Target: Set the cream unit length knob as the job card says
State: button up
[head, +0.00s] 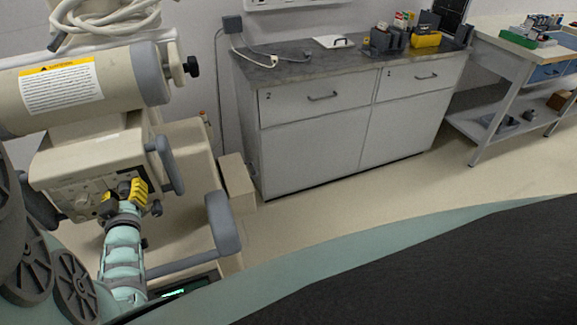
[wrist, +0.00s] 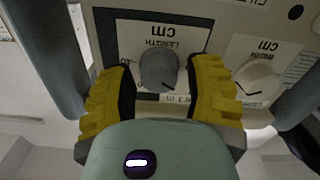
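The cream unit (head: 90,170) stands at the left in the head view, with small knobs on its front panel. In the wrist view, a round grey knob (wrist: 158,68) sits on a white plate marked LENGTH and cm, upside down in the picture. My gripper (wrist: 162,82) has its yellow fingers on either side of this knob, with a gap at each side. The gripper is open. In the head view my gripper (head: 125,190) is at the panel and hides part of it. The knob's scale is partly hidden. No readable job card shows.
A second, paler knob (wrist: 258,82) with a dark pointer line sits to the right, on a cm plate. A white label with a yellow header (head: 62,88) is on the unit's cylinder, its text too small to read.

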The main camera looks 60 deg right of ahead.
grip_shut()
jog(key=shift+f, duration=0.1)
jog(key=shift+s+d+f+m+b, duration=0.1)
jog(key=shift+m+b, duration=0.75)
jog(key=shift+m, duration=0.15)
jog(key=shift+m+b, duration=1.3)
jog(key=shift+m, duration=0.6)
jog(key=shift+o, duration=1.5)
grip_release()
jog(key=shift+r, duration=0.2)
